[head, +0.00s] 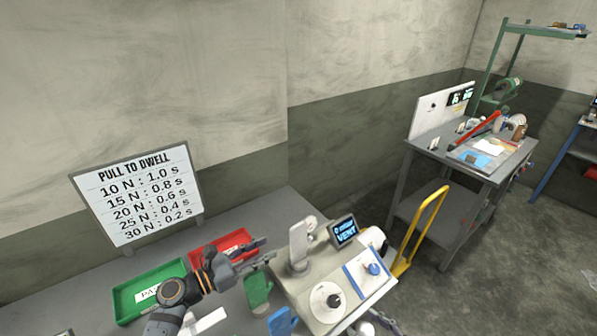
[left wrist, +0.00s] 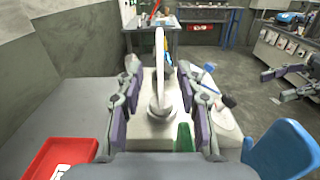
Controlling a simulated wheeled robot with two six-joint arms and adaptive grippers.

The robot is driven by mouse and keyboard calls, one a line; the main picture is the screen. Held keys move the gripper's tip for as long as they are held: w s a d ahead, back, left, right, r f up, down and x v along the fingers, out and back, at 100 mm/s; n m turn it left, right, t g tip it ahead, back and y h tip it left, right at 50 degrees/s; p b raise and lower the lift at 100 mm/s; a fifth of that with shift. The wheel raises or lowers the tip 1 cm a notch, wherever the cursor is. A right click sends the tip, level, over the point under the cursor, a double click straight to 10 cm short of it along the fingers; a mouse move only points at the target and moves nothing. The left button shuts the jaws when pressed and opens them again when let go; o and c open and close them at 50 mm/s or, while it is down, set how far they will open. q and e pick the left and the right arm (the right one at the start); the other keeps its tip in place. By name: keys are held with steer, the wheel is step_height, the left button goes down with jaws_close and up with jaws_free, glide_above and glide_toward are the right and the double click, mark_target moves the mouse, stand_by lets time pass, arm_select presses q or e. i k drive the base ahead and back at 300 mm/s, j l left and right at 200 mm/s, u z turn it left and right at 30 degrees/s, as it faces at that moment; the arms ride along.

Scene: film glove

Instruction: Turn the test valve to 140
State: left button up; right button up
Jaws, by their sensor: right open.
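The test unit is a beige box (head: 310,278) on the bench. On its sloped front are a round white dial with a dark centre (head: 327,301) and a blue knob (head: 373,268). No label tells me which is the test valve, and the scale is too small to read. A small screen (head: 344,231) on top reads VENT. A white upright form (head: 298,240) stands on the unit. My left gripper (head: 267,251) is open beside it; in the left wrist view the form (left wrist: 159,75) stands between the spread fingers. My right gripper (left wrist: 290,78) is open at the right edge of that view.
A green tray (head: 147,296) and a red tray (head: 222,248) lie on the bench left of the unit. A green glove shape (head: 257,289) and a blue one (head: 281,321) stand in front. A sign (head: 138,195) stands behind. A yellow cart handle (head: 420,232) is to the right.

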mark_target(374, 270)
steer(key=k+l, duration=1.2)
steer(key=l, duration=0.1)
